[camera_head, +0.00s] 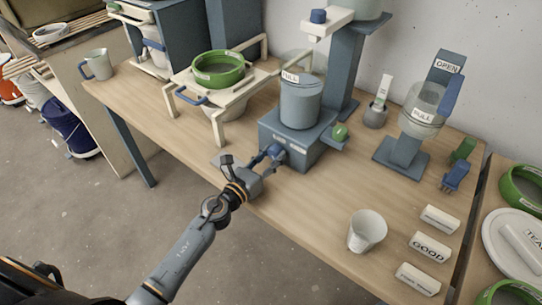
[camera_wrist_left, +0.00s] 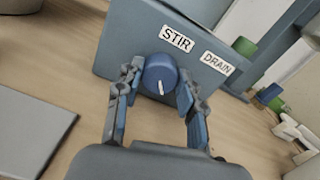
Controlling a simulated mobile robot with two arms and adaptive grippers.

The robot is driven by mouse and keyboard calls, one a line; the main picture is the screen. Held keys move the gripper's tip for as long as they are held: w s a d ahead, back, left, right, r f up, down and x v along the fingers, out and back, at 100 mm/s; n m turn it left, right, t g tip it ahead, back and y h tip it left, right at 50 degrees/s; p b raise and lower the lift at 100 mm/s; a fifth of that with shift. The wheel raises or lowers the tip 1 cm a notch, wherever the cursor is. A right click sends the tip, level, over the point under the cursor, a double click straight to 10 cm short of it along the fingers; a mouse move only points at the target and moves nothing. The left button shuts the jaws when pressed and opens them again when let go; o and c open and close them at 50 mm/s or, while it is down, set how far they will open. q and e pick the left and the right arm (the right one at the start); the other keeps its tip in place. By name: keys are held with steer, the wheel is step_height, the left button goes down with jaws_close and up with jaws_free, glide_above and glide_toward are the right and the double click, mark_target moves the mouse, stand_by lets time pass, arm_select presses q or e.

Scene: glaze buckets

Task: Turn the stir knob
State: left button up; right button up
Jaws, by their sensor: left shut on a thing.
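The stir knob (camera_wrist_left: 160,74) is a round blue knob with a white mark, on the front of a blue-grey box below the STIR label (camera_wrist_left: 176,39). In the head view the box (camera_head: 299,144) stands at the table's front edge with a cylindrical vessel (camera_head: 301,103) on top. My left gripper (camera_head: 271,157) reaches it from the front. In the left wrist view the fingers of my left gripper (camera_wrist_left: 158,90) are on both sides of the knob, shut on it. The white mark points down and slightly right. My right gripper is not in view.
A DRAIN label (camera_wrist_left: 218,63) is beside STIR. A green knob (camera_head: 340,132) sticks out at the box's right side. A white cup (camera_head: 367,231) and several labelled white blocks (camera_head: 430,247) stand to the right. A wooden stand with a green ring (camera_head: 218,70) is at left.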

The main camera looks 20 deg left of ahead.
arm_select(q)
steer(key=n+p, duration=0.1)
steer(key=n, duration=0.2)
steer(key=shift+r+n, duration=0.1)
steer(key=shift+n, duration=0.2)
steer(key=n+p, duration=0.1)
steer(key=n, duration=0.3)
steer(key=n+p, duration=0.1)
steer(key=n, duration=0.3)
steer(key=shift+n+p, duration=0.35)
steer(key=shift+n, duration=0.05)
steer(key=shift+n+p, duration=0.5)
steer(key=shift+n, duration=1.4)
steer(key=o, duration=1.2)
steer(key=shift+a, duration=0.1)
steer(key=shift+c, duration=0.2)
